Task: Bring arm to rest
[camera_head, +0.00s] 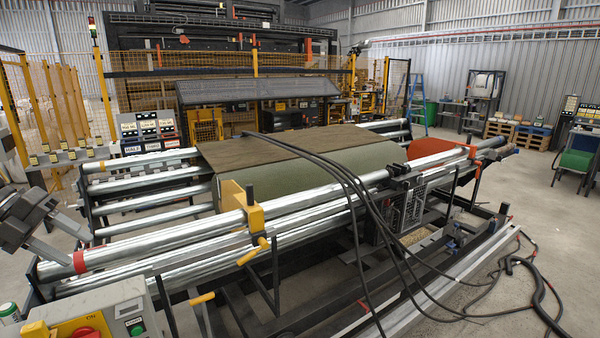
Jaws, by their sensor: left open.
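My left gripper (76,247) is at the left edge of the head view, its grey fingers apart and nothing visible between them. It appears in front of the left ends of the metal rollers; I cannot tell its exact distance from them. My right gripper is not in view. A large turf roll (300,165), green on its side with a brown flat sheet on top, lies in the middle of the roller machine.
Long shiny rollers (150,232) run across the machine, with a yellow clamp (245,215) on the front one. A control box (95,318) stands at the lower left. Black hoses (350,185) drape over the machine to the floor.

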